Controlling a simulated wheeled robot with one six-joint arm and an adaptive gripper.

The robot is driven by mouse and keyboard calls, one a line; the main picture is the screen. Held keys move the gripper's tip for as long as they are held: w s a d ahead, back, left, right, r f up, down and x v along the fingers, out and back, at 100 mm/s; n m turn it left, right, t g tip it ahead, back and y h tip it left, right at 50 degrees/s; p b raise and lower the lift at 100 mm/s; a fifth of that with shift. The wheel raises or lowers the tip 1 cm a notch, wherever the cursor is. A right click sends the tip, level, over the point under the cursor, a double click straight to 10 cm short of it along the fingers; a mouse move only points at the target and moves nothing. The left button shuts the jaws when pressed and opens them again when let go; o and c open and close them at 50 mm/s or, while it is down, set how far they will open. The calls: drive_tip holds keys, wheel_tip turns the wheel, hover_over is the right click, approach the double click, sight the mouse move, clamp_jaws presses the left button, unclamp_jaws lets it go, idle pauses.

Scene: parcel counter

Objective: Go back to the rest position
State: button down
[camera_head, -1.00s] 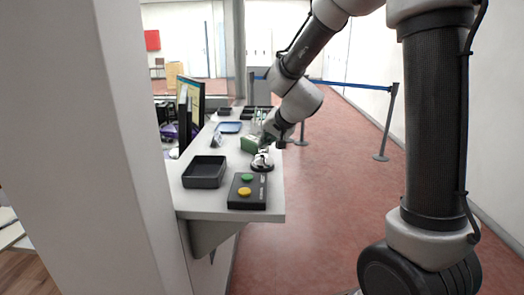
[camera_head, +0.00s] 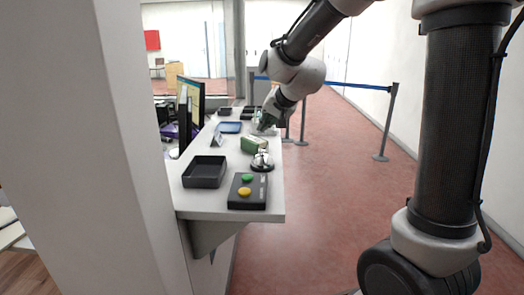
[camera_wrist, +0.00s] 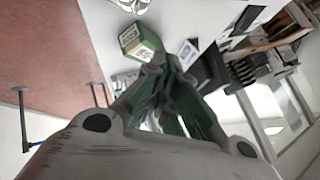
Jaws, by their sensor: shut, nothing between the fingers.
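My gripper (camera_head: 264,124) is above the far part of the counter (camera_head: 222,207), beyond the service bell (camera_head: 262,161). In the wrist view its green and grey fingers (camera_wrist: 160,62) are together with nothing between them. The silver bell on its dark base stands free near the counter's right edge, apart from the gripper. A green box (camera_head: 254,145) lies on the counter just behind the bell; in the wrist view the green and white box (camera_wrist: 140,40) shows just beyond the fingertips.
A black tray (camera_head: 204,172) and a dark button box (camera_head: 248,191) with green and yellow buttons are at the near end. Barrier posts (camera_head: 388,120) with a blue belt stand on the red floor, which is otherwise open.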

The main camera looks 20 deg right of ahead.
drive_tip(key=shift+s+f, duration=0.1)
drive_tip(key=s+f+n+g, duration=0.3)
drive_tip(key=s+f+g, duration=0.15)
drive_tip(key=s, duration=0.25)
drive_tip(key=s+d+r+h, duration=0.1)
drive_tip(key=s+d, duration=0.3)
drive_tip(key=s, duration=0.5)
drive_tip(key=s+d+r+n+h, duration=0.1)
drive_tip(key=s+d+r, duration=0.1)
drive_tip(key=s+d, duration=0.3)
drive_tip(key=s+d+r+n, duration=0.1)
drive_tip(key=s+d, duration=0.3)
drive_tip(key=s, duration=0.9)
drive_tip(key=shift+d+r+h, duration=0.4)
drive_tip(key=shift+r, duration=0.45)
